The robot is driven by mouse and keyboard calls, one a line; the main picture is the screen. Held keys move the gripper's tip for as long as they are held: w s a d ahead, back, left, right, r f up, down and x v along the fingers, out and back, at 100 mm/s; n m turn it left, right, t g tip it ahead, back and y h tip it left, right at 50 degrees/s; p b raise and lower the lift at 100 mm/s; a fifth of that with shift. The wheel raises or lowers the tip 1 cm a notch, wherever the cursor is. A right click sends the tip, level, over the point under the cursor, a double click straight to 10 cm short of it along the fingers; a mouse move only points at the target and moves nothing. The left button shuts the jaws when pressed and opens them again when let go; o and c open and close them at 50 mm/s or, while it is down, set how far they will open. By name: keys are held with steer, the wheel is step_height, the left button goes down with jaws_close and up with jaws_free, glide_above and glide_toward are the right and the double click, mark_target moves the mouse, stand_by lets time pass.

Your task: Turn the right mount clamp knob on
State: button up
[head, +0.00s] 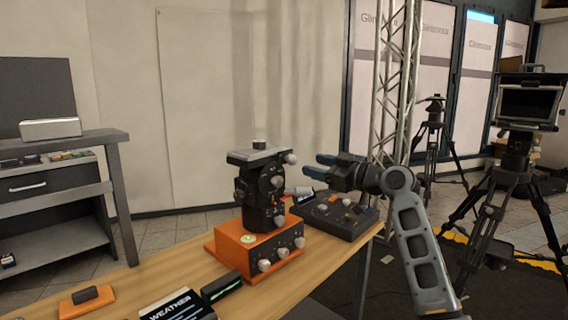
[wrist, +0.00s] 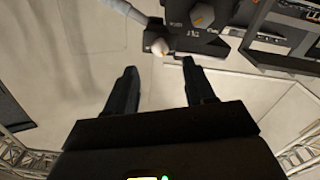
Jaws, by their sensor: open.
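A black tripod-style head (head: 262,195) with a flat grey top plate (head: 255,154) stands on an orange mount base (head: 230,250). The base's front has a row of three pale knobs; the right one (head: 299,242) is nearest the panel, beside the middle knob (head: 283,253) and left knob (head: 264,265). The head also carries pale side knobs and a pale handle (head: 300,190). Which knob is the mount clamp knob I cannot tell from labels. My gripper (head: 318,166) is open and empty, right of the head and above the panel. In the wrist view, a pale knob (wrist: 158,47) shows beyond the open fingertips (wrist: 161,72).
A dark control panel (head: 336,214) lies right of the head, below my gripper. A black weather book (head: 178,306), a green-edged box (head: 221,286) and an orange block (head: 87,300) lie along the wooden table (head: 155,272). A truss (head: 393,85) and camera tripods stand behind.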

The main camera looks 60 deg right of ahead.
mark_target(294, 160)
steer(key=p+x, duration=0.1)
steer(key=x, duration=0.6)
steer(key=shift+w+d+p, duration=0.15)
steer(key=shift+w+p, duration=0.2)
steer(key=shift+p, duration=0.05)
jaws_close()
